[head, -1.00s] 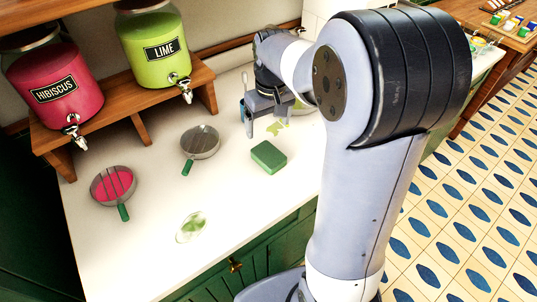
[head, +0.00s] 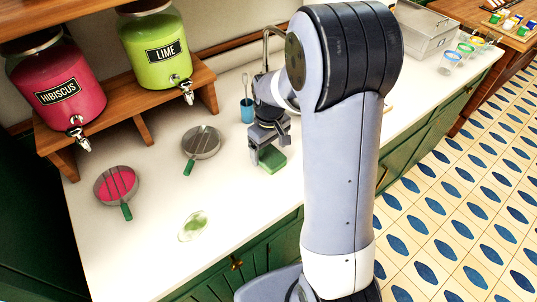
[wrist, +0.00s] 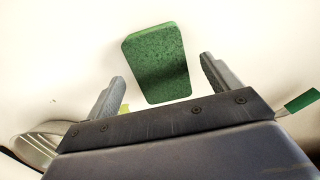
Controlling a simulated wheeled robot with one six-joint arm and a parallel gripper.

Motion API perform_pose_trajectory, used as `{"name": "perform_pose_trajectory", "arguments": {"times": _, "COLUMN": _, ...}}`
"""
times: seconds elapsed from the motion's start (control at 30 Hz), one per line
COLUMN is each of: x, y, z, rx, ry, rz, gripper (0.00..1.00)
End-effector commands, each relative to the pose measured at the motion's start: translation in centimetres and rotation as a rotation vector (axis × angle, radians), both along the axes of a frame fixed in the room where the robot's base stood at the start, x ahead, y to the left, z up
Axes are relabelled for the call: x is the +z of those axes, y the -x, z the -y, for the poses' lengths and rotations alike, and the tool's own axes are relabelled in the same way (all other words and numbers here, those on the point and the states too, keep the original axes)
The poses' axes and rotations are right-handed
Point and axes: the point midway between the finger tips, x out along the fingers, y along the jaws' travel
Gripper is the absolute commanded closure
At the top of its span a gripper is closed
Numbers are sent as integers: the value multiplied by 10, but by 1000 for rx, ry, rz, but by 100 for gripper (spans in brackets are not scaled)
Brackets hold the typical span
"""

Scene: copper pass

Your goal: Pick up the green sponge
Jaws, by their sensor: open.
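The green sponge (head: 273,159) lies flat on the white counter, partly hidden behind my gripper in the head view. In the wrist view the sponge (wrist: 157,62) shows whole, with a shadow across its lower part. My gripper (head: 268,150) is open and points down, close above the sponge. In the wrist view my gripper's fingers (wrist: 163,72) stand apart, one on each side of the sponge's lower end. Most of the sponge extends beyond the fingertips there. The gripper does not visibly touch it.
A clear, green-tinted round item (head: 193,226) lies near the front. A blue cup (head: 247,111) stands behind my gripper. Hibiscus (head: 61,88) and lime (head: 157,50) dispensers sit on a wooden shelf.

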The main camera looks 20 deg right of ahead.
Motion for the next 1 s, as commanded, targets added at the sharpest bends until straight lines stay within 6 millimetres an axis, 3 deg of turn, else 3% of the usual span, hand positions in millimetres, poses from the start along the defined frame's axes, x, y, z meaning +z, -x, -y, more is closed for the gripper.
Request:
{"name": "perform_pose_trajectory", "arguments": {"times": 0.13, "x": -12, "y": 1, "z": 0, "rx": -1, "ry": 0, "rz": -2, "gripper": 15}}
{"name": "perform_pose_trajectory", "arguments": {"times": 0.37, "x": -13, "y": 0, "z": 0, "rx": -1, "ry": 0, "rz": 0, "gripper": 15}}
{"name": "perform_pose_trajectory", "arguments": {"times": 0.9, "x": -13, "y": 0, "z": 0, "rx": -1, "ry": 0, "rz": 0, "gripper": 60}}
{"name": "perform_pose_trajectory", "arguments": {"times": 1.0, "x": -13, "y": 0, "z": 0, "rx": -1, "ry": 0, "rz": 0, "gripper": 63}}
